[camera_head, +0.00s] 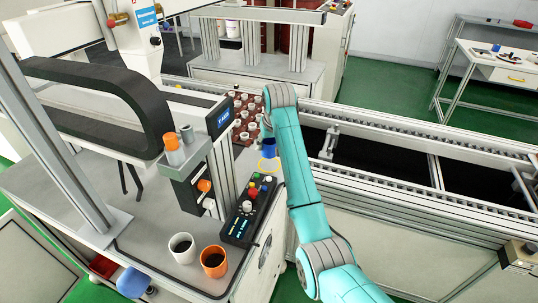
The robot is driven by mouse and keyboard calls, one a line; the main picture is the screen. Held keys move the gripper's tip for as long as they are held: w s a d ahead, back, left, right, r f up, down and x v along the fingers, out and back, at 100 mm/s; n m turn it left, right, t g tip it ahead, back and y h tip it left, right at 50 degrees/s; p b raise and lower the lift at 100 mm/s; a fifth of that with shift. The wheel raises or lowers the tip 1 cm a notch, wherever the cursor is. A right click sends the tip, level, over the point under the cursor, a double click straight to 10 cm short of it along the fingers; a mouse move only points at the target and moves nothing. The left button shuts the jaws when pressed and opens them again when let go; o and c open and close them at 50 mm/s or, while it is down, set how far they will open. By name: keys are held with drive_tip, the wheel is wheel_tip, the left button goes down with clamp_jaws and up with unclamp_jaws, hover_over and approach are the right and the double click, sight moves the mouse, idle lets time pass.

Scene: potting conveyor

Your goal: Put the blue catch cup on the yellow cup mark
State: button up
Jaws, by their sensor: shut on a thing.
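The blue catch cup (268,147) is in the middle of the camera_head view, below the end of my teal arm. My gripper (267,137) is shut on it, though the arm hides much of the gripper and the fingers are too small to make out. The yellow cup mark (268,166) is a ring on the light worktop. The cup appears just above and behind the ring in the picture. I cannot tell whether the cup is touching the worktop.
A control box (247,208) with coloured buttons stands in front of the mark. A white cup (181,246) and an orange cup (213,262) stand at the front of the worktop. A brown tray (238,138) with several pots lies behind. A conveyor (400,135) runs to the right.

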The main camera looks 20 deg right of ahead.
sight(270, 154)
drive_tip(key=shift+f, duration=2.45)
drive_tip(key=shift+f, duration=0.15)
drive_tip(key=o, duration=1)
drive_tip(key=shift+o, duration=0.2)
drive_tip(key=v, duration=1.2)
drive_tip(key=shift+s, duration=0.15)
